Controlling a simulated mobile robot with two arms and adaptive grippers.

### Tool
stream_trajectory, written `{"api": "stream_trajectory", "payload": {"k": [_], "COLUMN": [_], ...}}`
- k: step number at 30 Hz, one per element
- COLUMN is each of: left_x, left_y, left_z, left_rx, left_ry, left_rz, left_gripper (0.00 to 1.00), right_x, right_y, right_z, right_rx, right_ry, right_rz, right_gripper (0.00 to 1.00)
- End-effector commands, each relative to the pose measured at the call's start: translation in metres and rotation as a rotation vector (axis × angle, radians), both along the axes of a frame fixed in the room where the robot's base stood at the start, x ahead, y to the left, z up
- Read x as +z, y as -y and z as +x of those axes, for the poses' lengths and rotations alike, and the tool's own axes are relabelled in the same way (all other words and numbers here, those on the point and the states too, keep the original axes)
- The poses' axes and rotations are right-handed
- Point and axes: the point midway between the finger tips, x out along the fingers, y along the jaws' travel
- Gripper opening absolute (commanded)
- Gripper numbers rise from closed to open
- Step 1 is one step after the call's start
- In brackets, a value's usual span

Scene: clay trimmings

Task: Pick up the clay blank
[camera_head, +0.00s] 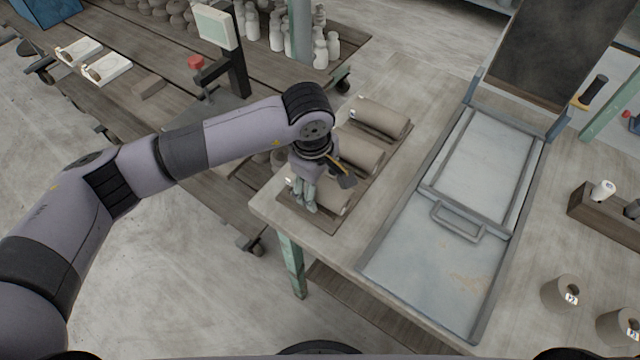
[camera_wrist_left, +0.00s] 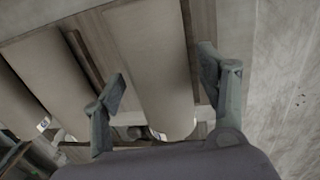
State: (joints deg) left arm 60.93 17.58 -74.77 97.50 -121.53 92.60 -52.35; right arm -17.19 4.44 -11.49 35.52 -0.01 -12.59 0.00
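Three cylindrical grey-brown clay blanks lie on their sides in a row on boards on the table. The far one (camera_head: 380,117) and the middle one (camera_head: 358,153) are clear of my gripper. My left gripper (camera_head: 326,192) is over the near clay blank (camera_head: 333,201) and partly hides it. In the left wrist view the open fingers (camera_wrist_left: 162,66) stand on either side of this blank (camera_wrist_left: 152,70), with visible gaps. Whether the fingertips reach below its top is unclear. A neighbouring blank (camera_wrist_left: 58,72) lies left of the fingers. My right gripper is not in view.
A metal tray-like frame with a handle (camera_head: 458,222) lies right of the blanks. A dark upright panel (camera_head: 553,45) stands behind it. Weights (camera_head: 566,292) sit at the right. A slatted bench (camera_head: 150,130) with bottles (camera_head: 320,50) is at the left.

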Motion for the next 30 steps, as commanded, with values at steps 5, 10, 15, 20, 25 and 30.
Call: {"api": "stream_trajectory", "payload": {"k": [5, 10, 15, 20, 25, 30], "left_x": [0.0004, 0.0005, 0.0005, 0.0006, 0.0006, 0.0020], "left_y": [-0.0001, -0.0001, -0.0002, -0.0002, -0.0003, 0.0003], "left_z": [0.0002, 0.0001, 0.0002, 0.0003, 0.0003, 0.0009], "left_rx": [0.000, 0.001, 0.001, 0.001, 0.001, 0.001], "left_ry": [0.000, 0.000, 0.000, 0.001, 0.001, 0.003], "left_rz": [0.000, 0.000, 0.000, -0.001, -0.001, -0.002], "left_gripper": [0.52, 0.41, 0.29, 0.19, 0.07, 0.00], "right_x": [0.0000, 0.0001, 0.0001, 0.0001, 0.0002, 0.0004], "right_y": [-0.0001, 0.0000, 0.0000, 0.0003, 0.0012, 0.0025], "right_z": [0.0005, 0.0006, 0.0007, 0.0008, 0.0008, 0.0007], "right_rx": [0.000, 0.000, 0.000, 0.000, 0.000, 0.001], "right_ry": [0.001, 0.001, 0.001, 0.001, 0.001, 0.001], "right_rz": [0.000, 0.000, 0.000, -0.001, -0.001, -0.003], "right_gripper": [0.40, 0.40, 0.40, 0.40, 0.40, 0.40]}}
